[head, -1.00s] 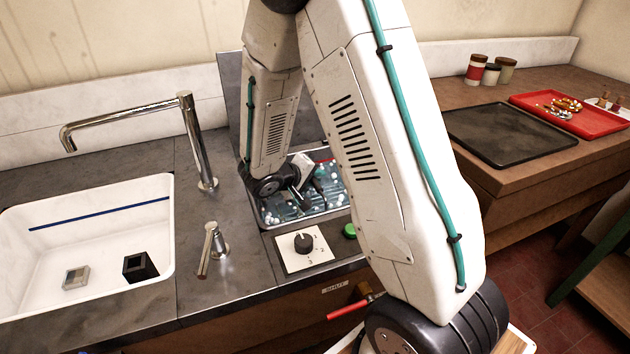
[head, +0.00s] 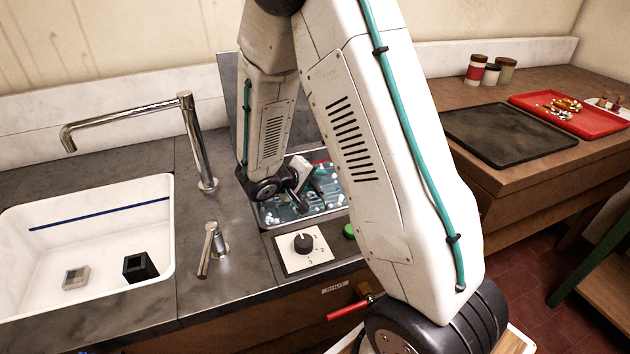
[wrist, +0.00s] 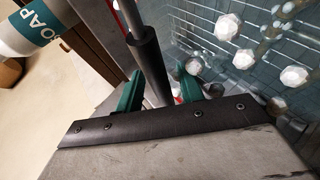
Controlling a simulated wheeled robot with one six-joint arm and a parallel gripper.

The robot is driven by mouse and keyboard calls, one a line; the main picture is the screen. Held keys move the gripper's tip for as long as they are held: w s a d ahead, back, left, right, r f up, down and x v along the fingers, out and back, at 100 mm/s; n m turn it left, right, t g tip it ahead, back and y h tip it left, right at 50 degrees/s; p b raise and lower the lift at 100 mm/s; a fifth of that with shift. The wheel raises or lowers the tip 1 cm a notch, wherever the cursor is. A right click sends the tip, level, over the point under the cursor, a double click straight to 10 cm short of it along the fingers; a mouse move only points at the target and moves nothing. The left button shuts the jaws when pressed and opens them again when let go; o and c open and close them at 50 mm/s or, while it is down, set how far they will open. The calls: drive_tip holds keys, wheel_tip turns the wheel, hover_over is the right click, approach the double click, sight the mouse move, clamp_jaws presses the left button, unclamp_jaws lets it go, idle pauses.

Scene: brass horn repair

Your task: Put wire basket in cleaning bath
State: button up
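The cleaning bath (head: 262,222) is a rectangular metal tank in the counter, with bluish liquid and white lumps. In the wrist view, thin wire mesh of the wire basket (wrist: 262,62) shows at the right among the white lumps; I cannot tell how deep it sits. A dark sleeved handle (wrist: 150,65), seemingly the basket's, runs between my green fingertips. My gripper (head: 308,190) is low over the bath, and it also shows in the wrist view (wrist: 172,92). Its fingers stand apart, with a gap between the handle and the right finger. My arm hides part of the bath.
A knob panel (head: 303,247) and green button (head: 349,231) lie in front of the bath. A sink (head: 90,235) with a tall tap (head: 190,140) is at left. A dark tray (head: 510,133) and red tray (head: 575,118) lie at right.

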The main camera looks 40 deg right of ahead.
drive_tip(key=v, duration=1.1)
drive_tip(key=s+r+m+g+y, duration=0.25)
drive_tip(key=s+r+y, duration=0.25)
drive_tip(key=s+r, duration=0.8)
drive_tip(key=s+a+r+n+t+y, duration=0.2)
drive_tip(key=s+a+y, duration=0.4)
drive_tip(key=s, duration=0.6)
drive_tip(key=shift+s+a+r+n+y, duration=0.3)
drive_tip(key=shift+a+r+n, duration=0.15)
drive_tip(key=shift+n, duration=0.2)
